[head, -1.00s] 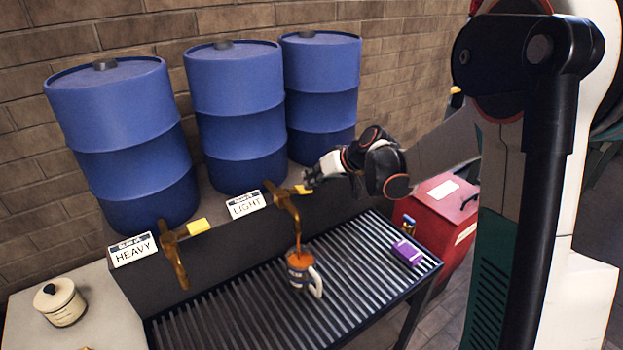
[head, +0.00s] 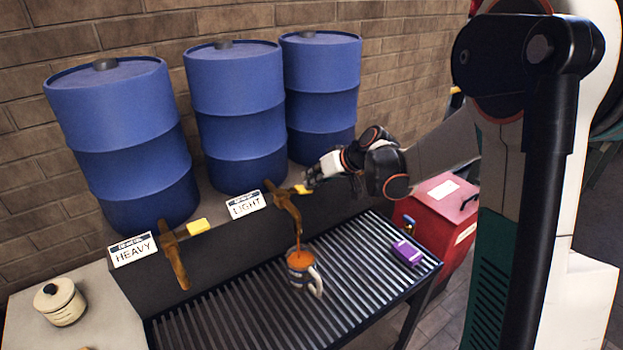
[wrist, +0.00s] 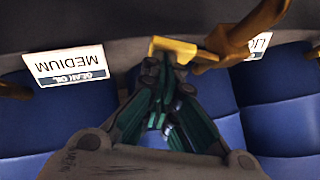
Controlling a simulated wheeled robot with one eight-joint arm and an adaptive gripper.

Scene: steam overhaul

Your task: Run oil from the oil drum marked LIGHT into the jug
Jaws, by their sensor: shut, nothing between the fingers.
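The blue LIGHT drum (head: 235,105) stands in the middle, behind a white LIGHT label (head: 245,204). Its brown tap (head: 285,207) has a yellow handle (head: 302,189) pointing right. An orange-brown oil stream (head: 298,238) runs from the spout into the jug (head: 298,280). The jug stands upright on the grating, its handle toward lower right, with orange oil showing near its rim. My gripper (head: 314,176) is shut and empty at the handle's outer end. In the wrist view, its fingertips (wrist: 166,62) are at the yellow handle (wrist: 174,48); whether they touch is unclear.
The HEAVY drum (head: 120,140) and tap (head: 173,255) are left; a third drum (head: 325,90) is right. The wrist view shows a MEDIUM label (wrist: 68,65). A purple item (head: 407,252) lies on the grating (head: 235,315). A red cabinet (head: 440,215) stands right, a lidded pot (head: 59,302) left.

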